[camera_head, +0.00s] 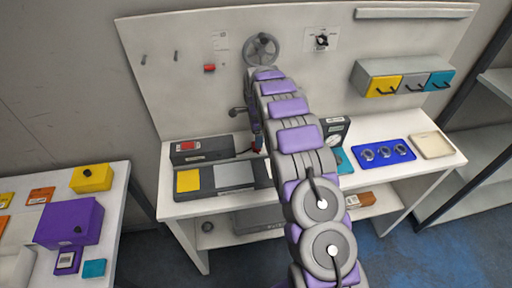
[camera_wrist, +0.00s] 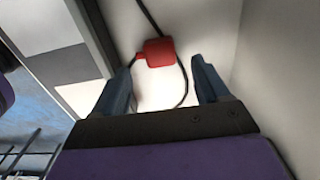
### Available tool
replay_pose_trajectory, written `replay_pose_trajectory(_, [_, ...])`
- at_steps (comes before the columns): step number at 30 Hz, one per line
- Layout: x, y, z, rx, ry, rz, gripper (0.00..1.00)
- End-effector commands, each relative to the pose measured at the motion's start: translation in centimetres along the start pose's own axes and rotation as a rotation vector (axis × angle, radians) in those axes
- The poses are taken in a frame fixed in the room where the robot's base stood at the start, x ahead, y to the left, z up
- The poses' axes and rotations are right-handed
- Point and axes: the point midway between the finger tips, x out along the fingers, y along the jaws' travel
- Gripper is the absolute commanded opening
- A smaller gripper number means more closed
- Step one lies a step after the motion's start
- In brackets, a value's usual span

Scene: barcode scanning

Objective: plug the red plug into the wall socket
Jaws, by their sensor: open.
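The red plug (camera_wrist: 159,52) shows in the wrist view, lying on a pale surface with a dark cable running from it. My gripper (camera_wrist: 162,65) is open, and the plug lies just beyond and between its two dark fingertips, not clamped. In the head view my gripper (camera_head: 257,138) points down at the back of the workbench, and my arm hides much of that area. I cannot make out the wall socket for certain. A small red block (camera_head: 209,68) and a white plate with a dark knob (camera_head: 321,41) are on the upright panel.
The workbench (camera_head: 440,168) holds a grey box with a red display (camera_head: 188,147), a yellow-and-grey panel (camera_head: 215,178), a blue tray (camera_head: 384,152) and a beige tray (camera_head: 432,145). A grey handwheel (camera_head: 262,49) and a hook rack (camera_head: 404,75) are on the panel. A side table stands left.

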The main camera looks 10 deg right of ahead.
Motion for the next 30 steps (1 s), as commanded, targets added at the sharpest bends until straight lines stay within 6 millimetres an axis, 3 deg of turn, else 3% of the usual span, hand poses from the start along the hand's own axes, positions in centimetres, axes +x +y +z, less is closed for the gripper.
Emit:
replay_pose_trajectory(5, [0.7,0.0,0.0,0.0,0.0,0.001,0.74])
replay_pose_trajectory(15, [5.1,-0.1,0.3,-0.001,0.0,0.0,0.74])
replay_pose_trajectory(26, [5.2,-0.1,0.3,-0.001,0.0,-0.001,0.74])
replay_pose_trajectory(30, [5.2,-0.1,0.3,-0.001,0.0,0.0,0.61])
